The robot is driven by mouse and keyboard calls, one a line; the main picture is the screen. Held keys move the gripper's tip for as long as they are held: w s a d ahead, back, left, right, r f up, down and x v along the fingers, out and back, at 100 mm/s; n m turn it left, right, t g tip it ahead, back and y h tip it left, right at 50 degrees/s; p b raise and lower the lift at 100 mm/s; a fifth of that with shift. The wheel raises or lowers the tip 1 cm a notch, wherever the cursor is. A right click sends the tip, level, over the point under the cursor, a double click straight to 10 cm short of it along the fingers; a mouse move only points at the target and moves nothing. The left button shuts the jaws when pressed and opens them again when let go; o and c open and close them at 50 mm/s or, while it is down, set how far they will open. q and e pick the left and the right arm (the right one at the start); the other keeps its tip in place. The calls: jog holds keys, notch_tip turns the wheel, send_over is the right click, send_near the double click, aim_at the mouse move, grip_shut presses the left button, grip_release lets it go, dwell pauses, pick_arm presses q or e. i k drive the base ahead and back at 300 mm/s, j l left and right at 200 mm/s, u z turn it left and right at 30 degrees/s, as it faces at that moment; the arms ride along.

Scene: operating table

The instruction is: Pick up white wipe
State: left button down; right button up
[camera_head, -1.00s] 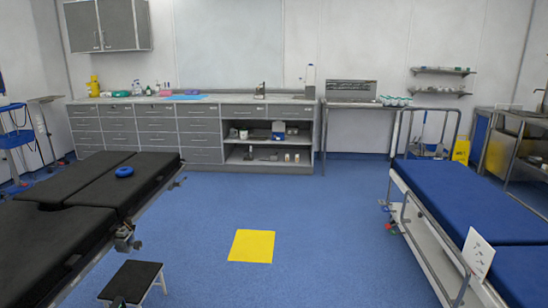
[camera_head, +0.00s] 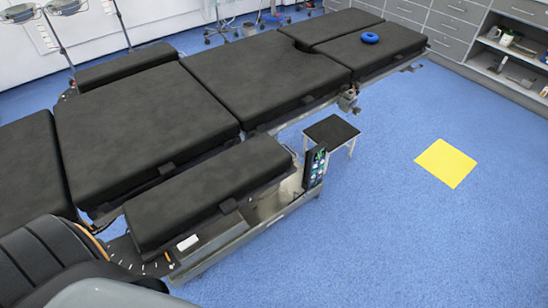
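I cannot make out a white wipe for certain. A small white rectangular patch (camera_head: 187,242) shows low at the near side of the black operating table (camera_head: 150,125), under the near padded section. It is too small to tell whether it is a wipe or part of the table. Neither of my grippers is in view.
A blue ring (camera_head: 370,38) lies on the table's far right section. A black step stool (camera_head: 332,131) stands beside the table. A yellow square (camera_head: 446,163) lies on the open blue floor. Grey drawers (camera_head: 455,30) and shelves (camera_head: 520,50) stand at the top right.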

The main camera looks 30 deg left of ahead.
aim_at(183, 245)
jog(key=u, duration=1.95)
